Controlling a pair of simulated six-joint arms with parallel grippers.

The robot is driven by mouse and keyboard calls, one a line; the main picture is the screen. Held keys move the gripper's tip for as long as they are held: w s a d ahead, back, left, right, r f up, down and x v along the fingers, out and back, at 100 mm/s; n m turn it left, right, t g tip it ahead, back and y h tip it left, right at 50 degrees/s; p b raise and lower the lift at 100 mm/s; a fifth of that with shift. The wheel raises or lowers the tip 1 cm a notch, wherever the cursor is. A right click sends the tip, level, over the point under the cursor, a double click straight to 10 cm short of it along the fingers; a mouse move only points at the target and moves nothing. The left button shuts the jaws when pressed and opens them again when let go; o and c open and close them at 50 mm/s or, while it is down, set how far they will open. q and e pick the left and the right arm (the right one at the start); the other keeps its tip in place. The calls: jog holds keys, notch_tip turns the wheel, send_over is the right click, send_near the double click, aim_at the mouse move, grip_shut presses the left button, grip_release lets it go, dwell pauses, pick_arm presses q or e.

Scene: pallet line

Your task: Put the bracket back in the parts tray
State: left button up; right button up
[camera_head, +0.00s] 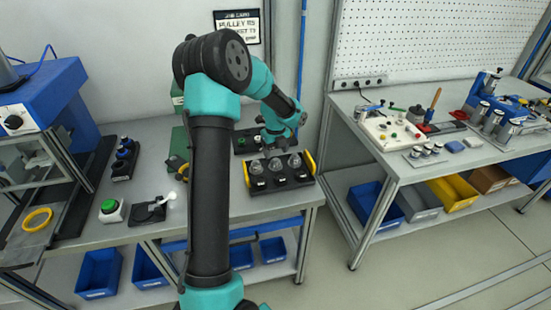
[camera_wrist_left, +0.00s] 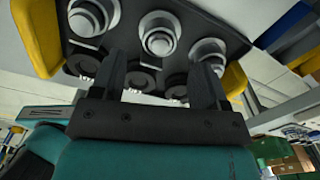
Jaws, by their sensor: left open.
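A black tray with yellow end handles (camera_head: 284,185) stands on the left bench and holds several rounded metal parts. In the left wrist view the tray (camera_wrist_left: 213,20) fills the upper part, with bright metal parts in one row and dark round shapes in another. My left gripper (camera_head: 270,142) is over the tray's back edge in the head view, its fingertips hard to make out. In the left wrist view its two fingers (camera_wrist_left: 160,68) are apart in front of the tray, with nothing visibly held between them. I cannot pick out a bracket for certain. My right gripper is not in view.
A green button box (camera_head: 109,208) and a black fixture with a white lever (camera_head: 150,210) stand left of the tray. A blue press (camera_head: 45,95) is at far left with a yellow ring (camera_head: 37,220). A second bench (camera_head: 375,150) stands right, across a gap.

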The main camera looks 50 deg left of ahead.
pick_arm(q)
notch_tip(320, 180, up, 7)
dwell(0.3)
dwell(0.5)
